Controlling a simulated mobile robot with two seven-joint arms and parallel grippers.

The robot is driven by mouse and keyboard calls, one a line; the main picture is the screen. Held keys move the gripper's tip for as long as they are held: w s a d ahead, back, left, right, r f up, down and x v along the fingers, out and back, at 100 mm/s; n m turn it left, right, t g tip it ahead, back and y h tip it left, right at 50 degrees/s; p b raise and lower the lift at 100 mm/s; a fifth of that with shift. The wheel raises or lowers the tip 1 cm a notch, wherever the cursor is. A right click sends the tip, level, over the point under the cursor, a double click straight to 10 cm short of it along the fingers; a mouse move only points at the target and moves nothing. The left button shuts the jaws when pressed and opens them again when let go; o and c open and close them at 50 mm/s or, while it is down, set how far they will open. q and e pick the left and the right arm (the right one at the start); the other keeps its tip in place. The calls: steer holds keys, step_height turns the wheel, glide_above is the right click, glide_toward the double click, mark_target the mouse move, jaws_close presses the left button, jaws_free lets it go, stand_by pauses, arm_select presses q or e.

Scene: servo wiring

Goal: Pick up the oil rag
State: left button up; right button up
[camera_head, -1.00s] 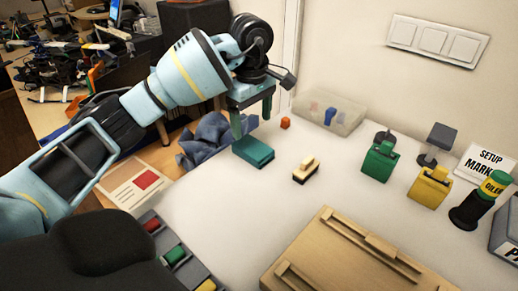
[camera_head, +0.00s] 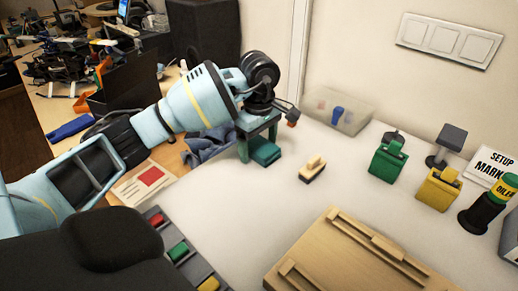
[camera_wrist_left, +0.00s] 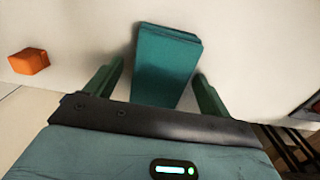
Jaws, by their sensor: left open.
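A teal folded, layered pad (camera_head: 265,152), which looks like a folded rag, lies on the white table near its left edge. It also shows in the left wrist view (camera_wrist_left: 166,65), between the two green fingers. My left gripper (camera_head: 258,146) is open and low over the pad, pointing down, with one finger on each side. In the wrist view the gap beside each finger (camera_wrist_left: 160,70) is visible, and the fingers are not closed on the pad. A crumpled blue cloth (camera_head: 205,148) lies behind my left gripper, partly hidden by the arm.
An orange cube (camera_wrist_left: 29,61) is near the pad. A wooden-and-black brush-like block (camera_head: 313,168) lies to the right. A clear bin (camera_head: 340,108), green (camera_head: 387,160) and yellow (camera_head: 437,188) blocks and an oiler (camera_head: 488,204) stand farther right. A wooden tray (camera_head: 335,262) lies in front.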

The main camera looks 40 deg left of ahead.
mark_target(259, 145)
arm_select(q)
steer(key=shift+c, duration=0.3)
steer(key=c, duration=1)
steer(key=shift+r, duration=0.2)
steer(key=shift+r, duration=0.2)
step_height(259, 145, up, 3)
steer(key=shift+r, duration=0.15)
steer(key=s+d, duration=0.3)
steer(key=s, duration=0.1)
steer(key=s+d, duration=0.3)
steer(key=s, duration=0.1)
steer(key=s+d+r+p, duration=0.1)
steer(key=s+d, duration=0.2)
steer(key=s, duration=0.2)
steer(key=shift+s+d, duration=0.1)
